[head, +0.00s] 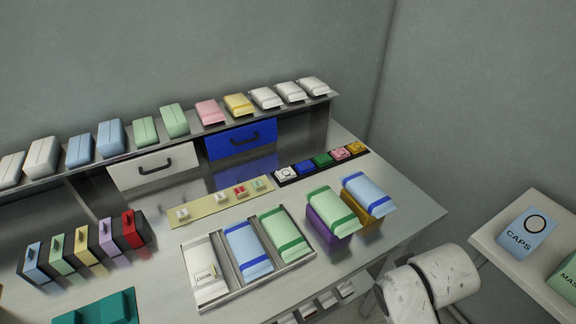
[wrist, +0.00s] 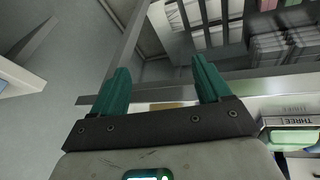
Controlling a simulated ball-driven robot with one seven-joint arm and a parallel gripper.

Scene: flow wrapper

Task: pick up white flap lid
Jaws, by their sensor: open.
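A small white square piece (head: 285,173) with a ring mark, which looks like the white flap lid, sits at the left end of a dark strip, beside blue, green, pink and yellow ones. Small pale pieces (head: 221,198) also lie on a yellow strip; I cannot tell whether any is a lid. In the wrist view my gripper (wrist: 160,68) has two teal fingers spread apart with nothing between them. It is apart from the lid. The head view shows my white arm at lower right but not the fingers. I cannot make out the lid in the wrist view.
A metal tray (head: 240,291) holds white, blue and green packs. Green (head: 332,205) and blue (head: 368,193) packs stand on blocks at the table's right. A shelf of packs runs along the back above white and blue drawers. A side table (head: 500,240) stands at right.

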